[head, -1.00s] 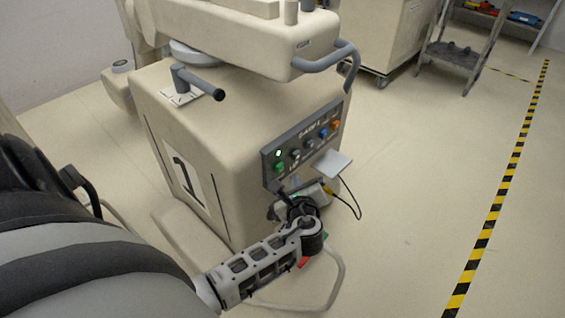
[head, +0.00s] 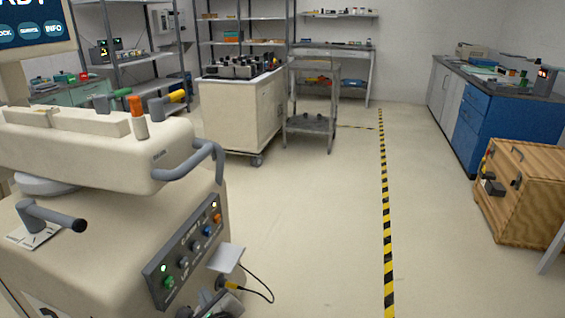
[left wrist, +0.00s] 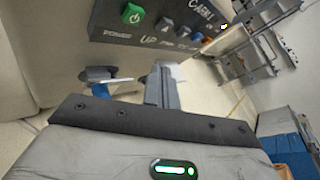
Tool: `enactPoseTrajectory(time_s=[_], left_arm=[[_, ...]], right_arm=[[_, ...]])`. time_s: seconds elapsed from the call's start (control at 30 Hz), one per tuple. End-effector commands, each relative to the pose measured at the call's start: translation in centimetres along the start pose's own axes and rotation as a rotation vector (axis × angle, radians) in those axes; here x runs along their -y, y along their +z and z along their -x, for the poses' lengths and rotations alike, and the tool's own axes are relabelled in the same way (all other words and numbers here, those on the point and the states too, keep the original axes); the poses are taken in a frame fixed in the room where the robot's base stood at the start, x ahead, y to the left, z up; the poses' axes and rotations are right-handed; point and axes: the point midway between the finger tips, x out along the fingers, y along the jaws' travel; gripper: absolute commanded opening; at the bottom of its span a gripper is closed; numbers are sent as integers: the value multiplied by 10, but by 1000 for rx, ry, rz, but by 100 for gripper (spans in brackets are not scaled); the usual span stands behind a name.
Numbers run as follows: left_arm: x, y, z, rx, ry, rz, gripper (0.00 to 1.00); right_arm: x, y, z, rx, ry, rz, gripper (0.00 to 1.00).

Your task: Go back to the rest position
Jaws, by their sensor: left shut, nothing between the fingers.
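My left gripper (head: 226,306) is partly cut off by the bottom edge of the head view, low beside the front of the cream C-arm machine. In the left wrist view its fingers (left wrist: 162,84) are together with nothing between them. The machine's control panel (head: 186,253) is just above the gripper in the head view. The panel also fills the upper part of the left wrist view (left wrist: 150,25), with a green power button (left wrist: 133,14) close to the fingers. My right gripper is in neither view.
A white shelf plate (head: 227,258) and a black cable (head: 262,282) stick out below the panel. The floor in the middle is clear.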

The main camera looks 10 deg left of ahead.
Motion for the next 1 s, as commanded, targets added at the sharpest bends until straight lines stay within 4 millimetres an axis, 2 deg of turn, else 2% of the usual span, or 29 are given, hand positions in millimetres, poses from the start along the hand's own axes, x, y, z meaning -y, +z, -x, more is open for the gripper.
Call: enactPoseTrajectory(time_s=[0.07,0.17,0.27,0.33,0.4,0.5,0.6,0.7,0.77,1.0], left_arm=[[-5,-4,3,-28,2,35,0],[-24,-26,22,-183,21,260,0],[-44,-52,58,-408,84,632,0],[-51,-62,90,-566,159,931,0],[-52,-64,122,-703,252,1224,0],[-49,-57,162,-856,401,1590,0],[-43,-43,189,-952,529,1858,0],[-39,-34,204,-1002,615,2015,0],[-37,-31,208,-1017,640,2061,0],[-36,-30,209,-1022,652,2079,0]], right_arm=[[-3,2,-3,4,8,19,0],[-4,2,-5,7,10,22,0],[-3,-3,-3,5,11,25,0],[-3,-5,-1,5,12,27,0],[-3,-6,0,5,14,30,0],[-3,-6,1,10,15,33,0],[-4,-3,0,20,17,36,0],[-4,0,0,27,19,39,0],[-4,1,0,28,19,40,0],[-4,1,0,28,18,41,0]])
